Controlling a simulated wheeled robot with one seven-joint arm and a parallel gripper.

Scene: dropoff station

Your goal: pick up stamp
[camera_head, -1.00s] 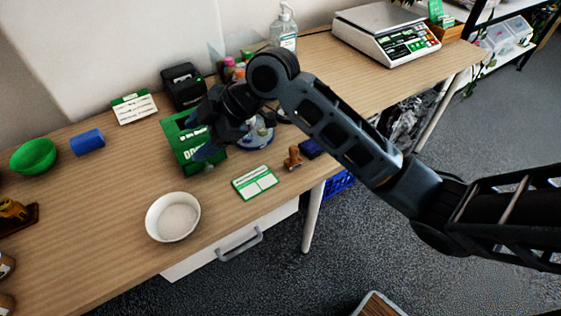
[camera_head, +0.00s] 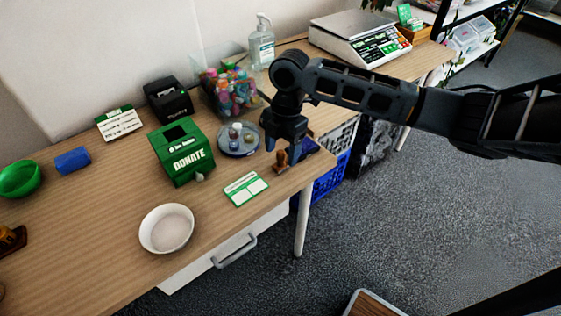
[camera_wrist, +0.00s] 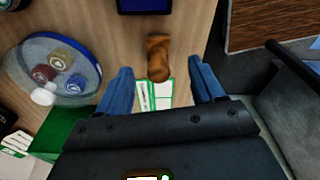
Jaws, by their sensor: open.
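The stamp (camera_head: 281,160) is a small brown wooden piece near the front edge of the table, left of a dark blue pad (camera_head: 304,146). In the wrist view the stamp (camera_wrist: 158,57) lies between and slightly beyond the blue fingertips. My gripper (camera_head: 283,148) points down just above the stamp. In the wrist view my gripper (camera_wrist: 161,78) is open and empty, with a finger on each side of the stamp's line. I cannot tell how high the fingertips are above it.
A green-and-white card (camera_head: 246,189) lies left of the stamp. A round tray (camera_head: 223,146) with small colored items and a green donation box (camera_head: 182,152) stand further left. A white bowl (camera_head: 166,228) is near the front edge. Blue crates (camera_head: 325,181) sit below the table.

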